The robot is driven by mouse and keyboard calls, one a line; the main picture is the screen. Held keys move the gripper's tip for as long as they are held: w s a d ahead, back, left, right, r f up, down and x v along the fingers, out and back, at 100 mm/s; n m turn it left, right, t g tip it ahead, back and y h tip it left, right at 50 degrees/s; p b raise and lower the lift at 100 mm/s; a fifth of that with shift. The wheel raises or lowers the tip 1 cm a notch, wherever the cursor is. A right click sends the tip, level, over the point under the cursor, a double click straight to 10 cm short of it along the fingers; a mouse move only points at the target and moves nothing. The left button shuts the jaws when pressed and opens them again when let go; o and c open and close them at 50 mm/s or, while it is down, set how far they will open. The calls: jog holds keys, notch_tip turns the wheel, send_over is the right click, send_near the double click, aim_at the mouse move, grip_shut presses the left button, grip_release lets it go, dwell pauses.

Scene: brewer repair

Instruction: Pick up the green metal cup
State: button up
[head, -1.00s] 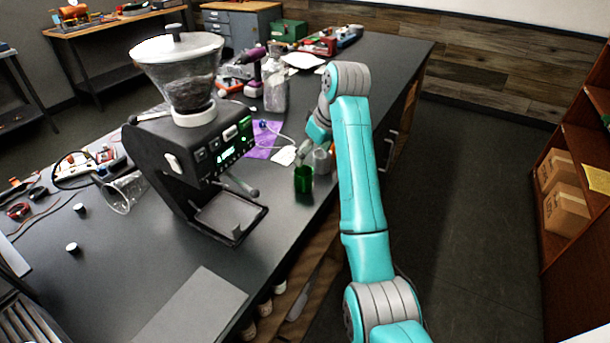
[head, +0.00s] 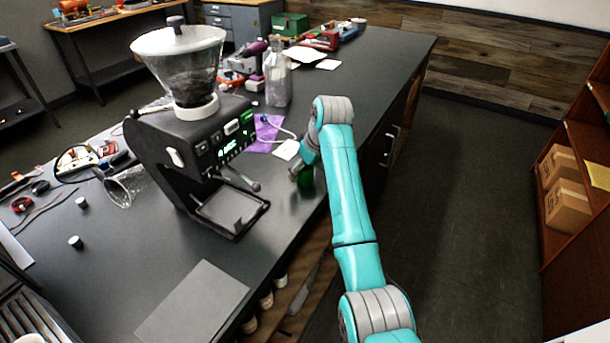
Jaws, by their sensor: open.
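The green metal cup (head: 306,182) stands on the dark bench top near its right edge, to the right of the coffee machine. Its upper part is hidden behind my gripper. My gripper (head: 298,172) is at the top of the cup and overlaps it in the head view. It is open. The fingers are small and partly hidden, so I cannot tell whether they touch the cup or are around it.
The black coffee machine (head: 178,151) with its drip tray (head: 231,208) stands left of the cup. A glass bottle (head: 277,80), a purple sheet (head: 266,134) and a white card (head: 286,149) lie or stand behind. The bench front is mostly clear around a grey mat (head: 192,302).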

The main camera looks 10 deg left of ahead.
jog(key=c, duration=1.3)
